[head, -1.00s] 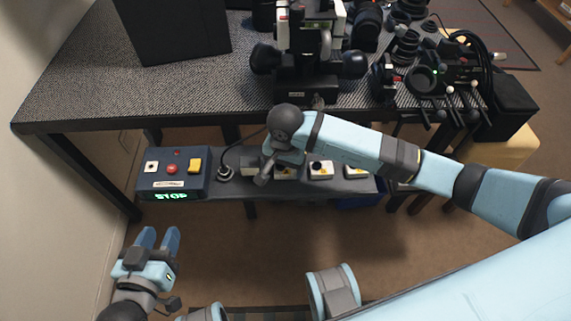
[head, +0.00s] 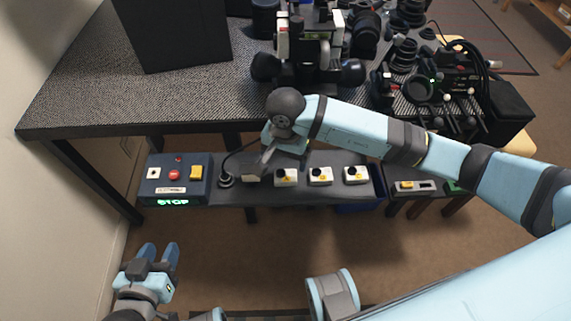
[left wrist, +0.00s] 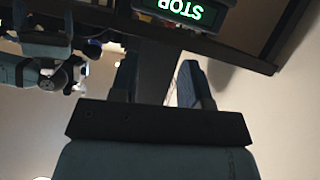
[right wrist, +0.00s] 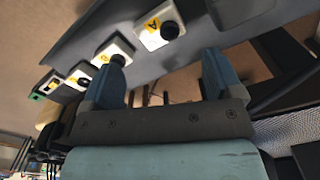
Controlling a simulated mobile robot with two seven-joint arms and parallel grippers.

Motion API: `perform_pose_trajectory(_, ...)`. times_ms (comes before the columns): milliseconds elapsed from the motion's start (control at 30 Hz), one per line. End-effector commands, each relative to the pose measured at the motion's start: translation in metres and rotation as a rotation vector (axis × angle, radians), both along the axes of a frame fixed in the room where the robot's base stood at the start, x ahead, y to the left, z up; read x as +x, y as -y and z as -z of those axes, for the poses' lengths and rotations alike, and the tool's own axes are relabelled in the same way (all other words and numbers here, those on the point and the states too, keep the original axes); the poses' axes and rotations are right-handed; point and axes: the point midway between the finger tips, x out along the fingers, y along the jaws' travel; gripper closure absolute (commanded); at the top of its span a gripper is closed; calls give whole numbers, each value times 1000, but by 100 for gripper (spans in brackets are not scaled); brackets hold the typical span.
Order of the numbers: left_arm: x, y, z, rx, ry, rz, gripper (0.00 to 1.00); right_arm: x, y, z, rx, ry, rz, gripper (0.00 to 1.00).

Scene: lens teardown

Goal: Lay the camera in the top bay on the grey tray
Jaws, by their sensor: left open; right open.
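I cannot pick out the camera for certain; a black device with two round knobs (head: 308,72) and several black lens-like parts (head: 404,52) stand on the dark table (head: 190,100). No grey tray with a top bay is clearly visible. My left gripper (head: 158,250) is open and empty, low at the left in the head view; its spread fingers also show in the left wrist view (left wrist: 156,75). My right gripper (head: 262,163) is over the shelf at the table's front, partly hidden by its own wrist. In the right wrist view (right wrist: 163,65) its fingers are apart and empty.
A control box (head: 176,190) with a lit STOP sign sits at the left of the low shelf (head: 240,195). White button boxes (head: 320,176) stand in a row beside it. A tall black box (head: 175,35) stands on the table's left. The table's front left is bare.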

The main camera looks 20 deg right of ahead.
Motion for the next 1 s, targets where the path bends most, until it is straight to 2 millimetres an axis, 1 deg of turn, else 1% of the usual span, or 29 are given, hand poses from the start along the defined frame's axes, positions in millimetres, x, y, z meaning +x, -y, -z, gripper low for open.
perform_pose_trajectory(33,-5,-2,6,10,-31,-4,57,1,1,-14,-1,3,-1,15)
perform_pose_trajectory(133,-11,-4,14,18,-57,-8,57,1,0,-32,0,2,-1,15)
perform_pose_trajectory(300,-10,-4,12,20,-53,-9,57,0,0,-49,-1,1,-1,15)
perform_pose_trajectory(367,-9,-4,12,22,-50,-8,57,-2,-2,-51,13,-8,2,15)
perform_pose_trajectory(433,-7,-4,11,22,-45,-6,57,-12,-14,-48,77,-39,16,15)
perform_pose_trajectory(467,-6,-4,10,23,-44,-6,57,-19,-23,-46,126,-65,29,15)
perform_pose_trajectory(567,-6,-3,10,22,-43,-4,57,-58,-70,-44,391,-215,120,15)
perform_pose_trajectory(600,-6,-3,10,22,-43,-4,57,-77,-92,-49,528,-307,185,15)
perform_pose_trajectory(633,-6,-3,10,23,-43,-3,57,-90,-108,-56,637,-386,246,15)
perform_pose_trajectory(667,-6,-3,10,23,-43,-2,57,-103,-123,-67,747,-477,316,15)
perform_pose_trajectory(700,-6,-3,10,23,-43,-2,57,-116,-140,-83,889,-606,420,15)
perform_pose_trajectory(767,-6,-3,10,23,-43,-2,57,-128,-156,-111,1081,-816,591,15)
perform_pose_trajectory(800,-7,-3,10,22,-43,-2,57,-130,-160,-130,1196,-965,715,15)
perform_pose_trajectory(867,-7,-3,9,22,-42,-2,57,-126,-158,-155,1348,-1202,914,15)
perform_pose_trajectory(900,-7,-3,9,22,-42,-2,57,-120,-151,-168,1433,-1369,1053,15)
perform_pose_trajectory(967,-7,-3,9,22,-41,-2,57,-106,-134,-179,1534,-1635,1272,15)
perform_pose_trajectory(1000,-7,-3,8,22,-41,-2,57,-96,-119,-179,1581,-1820,1422,15)
